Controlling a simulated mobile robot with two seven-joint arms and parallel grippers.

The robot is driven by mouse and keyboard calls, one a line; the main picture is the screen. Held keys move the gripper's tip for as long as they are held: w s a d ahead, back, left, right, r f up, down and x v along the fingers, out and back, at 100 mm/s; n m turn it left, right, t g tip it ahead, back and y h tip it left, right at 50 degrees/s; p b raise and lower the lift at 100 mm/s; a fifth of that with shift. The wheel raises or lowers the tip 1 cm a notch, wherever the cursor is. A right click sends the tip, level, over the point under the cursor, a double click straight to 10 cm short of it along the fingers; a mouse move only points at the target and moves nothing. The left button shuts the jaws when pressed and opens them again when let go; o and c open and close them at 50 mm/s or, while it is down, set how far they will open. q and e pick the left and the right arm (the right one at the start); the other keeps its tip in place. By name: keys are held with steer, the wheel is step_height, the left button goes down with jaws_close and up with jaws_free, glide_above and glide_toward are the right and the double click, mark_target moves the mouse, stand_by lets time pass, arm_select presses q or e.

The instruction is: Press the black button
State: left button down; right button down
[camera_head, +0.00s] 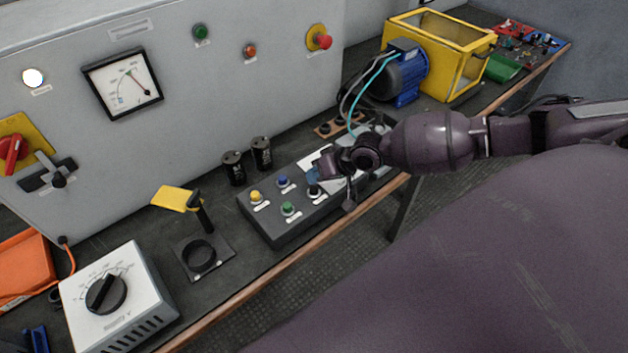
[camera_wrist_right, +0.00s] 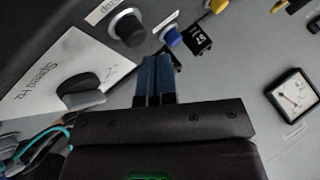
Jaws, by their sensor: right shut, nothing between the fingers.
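The black button (camera_head: 314,190) sits on the dark sloped control box (camera_head: 276,232), beside a green button (camera_head: 288,209) and a blue button (camera_head: 282,182). In the right wrist view, the black button (camera_wrist_right: 127,27) has a pale collar and a label, with the blue button (camera_wrist_right: 172,37) to its right. My right gripper (camera_head: 312,174) has blue fingers and is over the box, close to the black button. In the wrist view its fingers (camera_wrist_right: 156,58) are pressed together and empty. They appear apart from the button, though the gap is hard to judge. My left gripper is out of view.
A yellow button (camera_head: 256,196) is on the same box. Two black cylinders (camera_head: 262,153) stand behind it. A speed panel with a dark knob (camera_wrist_right: 82,94) lies beside the black button. A blue motor (camera_head: 405,78) with cables stands behind my right arm. The cabinet wall (camera_head: 190,90) bounds the bench.

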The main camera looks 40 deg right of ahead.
mark_target(315, 186)
steer(key=shift+r, duration=0.1)
steer(key=shift+r+p, duration=0.7)
steer(key=shift+r, duration=0.25)
steer(key=shift+r+p, duration=1.2)
steer(key=shift+r, duration=0.3)
